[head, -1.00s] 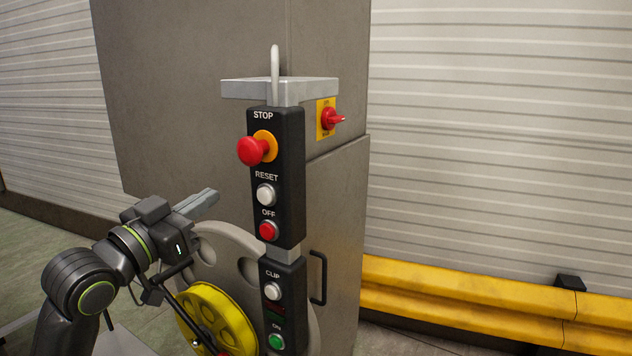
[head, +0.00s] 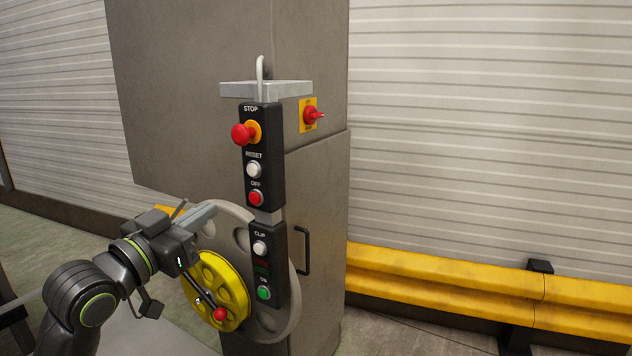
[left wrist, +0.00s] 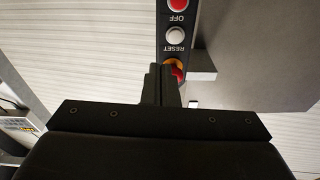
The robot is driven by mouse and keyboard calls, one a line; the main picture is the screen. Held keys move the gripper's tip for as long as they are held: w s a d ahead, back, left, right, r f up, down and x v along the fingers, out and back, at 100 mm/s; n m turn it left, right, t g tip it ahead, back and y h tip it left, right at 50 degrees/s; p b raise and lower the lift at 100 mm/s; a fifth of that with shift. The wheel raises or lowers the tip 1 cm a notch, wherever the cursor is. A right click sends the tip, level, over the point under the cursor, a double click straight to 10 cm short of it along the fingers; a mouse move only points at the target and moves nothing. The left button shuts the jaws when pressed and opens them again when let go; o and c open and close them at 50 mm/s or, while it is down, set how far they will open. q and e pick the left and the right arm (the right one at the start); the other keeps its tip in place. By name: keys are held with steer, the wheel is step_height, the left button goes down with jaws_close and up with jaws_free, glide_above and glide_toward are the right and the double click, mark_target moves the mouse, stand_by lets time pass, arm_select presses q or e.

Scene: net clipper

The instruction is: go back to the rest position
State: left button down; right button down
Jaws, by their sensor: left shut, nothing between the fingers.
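My left gripper (head: 203,213) is shut and empty in the head view, held in front of the grey machine, left of the black button panel (head: 263,155). Its closed fingers also show in the left wrist view (left wrist: 158,84), where the panel appears upside down with the RESET button (left wrist: 176,36) and the OFF button above the fingers. The fingers overlap part of the red STOP button there; I see no contact. In the head view the red STOP button (head: 243,133) is clear of the gripper. My right gripper is not in view.
The grey machine cabinet (head: 200,110) carries a red rotary switch (head: 314,115) and a grey wheel with a yellow reel (head: 214,280) below. A black handle (head: 304,251) is on its side. A yellow guard rail (head: 440,285) runs along the right wall.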

arm_select(q)
steer(key=s+a+f+n+g+y, duration=0.2)
steer(key=s+f+y, duration=0.1)
steer(key=f, duration=0.7)
steer(key=s+a+f+n+g+y, duration=0.1)
steer(key=s+a+f+g+y, duration=0.15)
steer(key=f, duration=0.65)
steer(key=s+a+f+n+g+y, duration=0.1)
steer(key=s+a+f+n+y, duration=0.15)
steer(key=f, duration=0.75)
steer(key=s+a+f+n+g+y, duration=0.1)
steer(key=s+a+f+g, duration=0.15)
steer(key=s+f, duration=0.4)
steer(key=s+a+f+g+y, duration=0.1)
steer(key=s+f+g, duration=0.25)
steer(key=s, duration=0.65)
steer(key=s+a+f+n+g+y, duration=0.1)
steer(key=s+a+f+g+y, duration=0.1)
steer(key=s+f, duration=0.5)
step_height(320, 180, down, 24)
steer(key=s+a+g, duration=0.1)
steer(key=s+a, duration=0.1)
steer(key=s+d+f+g+h+b, duration=0.1)
steer(key=s+f, duration=1.3)
steer(key=f, duration=0.1)
steer(key=shift+s+d+f, duration=0.2)
steer(key=shift+d+f, duration=0.05)
steer(key=shift+d, duration=0.1)
